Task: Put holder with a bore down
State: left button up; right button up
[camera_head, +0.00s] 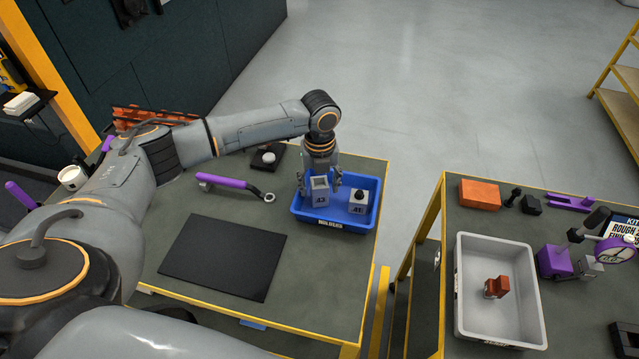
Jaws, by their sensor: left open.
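A blue tray labelled "HOLDERS" (334,225) sits at the right end of the left table. In its left part stands an upright grey block-shaped holder with an opening in its top (320,194). In its right part stands a shorter grey holder with a black knob on top (359,203). My left gripper (320,182) points down over the left holder, with its fingers apart on either side of it. Whether the fingers touch the holder cannot be told. My right gripper is not in view.
A black mat (215,258) and a purple-handled wrench (235,184) lie on the left table. A small black pad with a round white piece (268,157) is behind. The right table bears a grey bin (467,290) with copper-coloured parts (497,287). A gap separates the tables.

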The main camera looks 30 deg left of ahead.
pick_arm(q)
notch_tip(320, 180, up, 12)
jog(key=b, duration=0.2)
jog(key=shift+r, duration=0.15)
dwell(0.5)
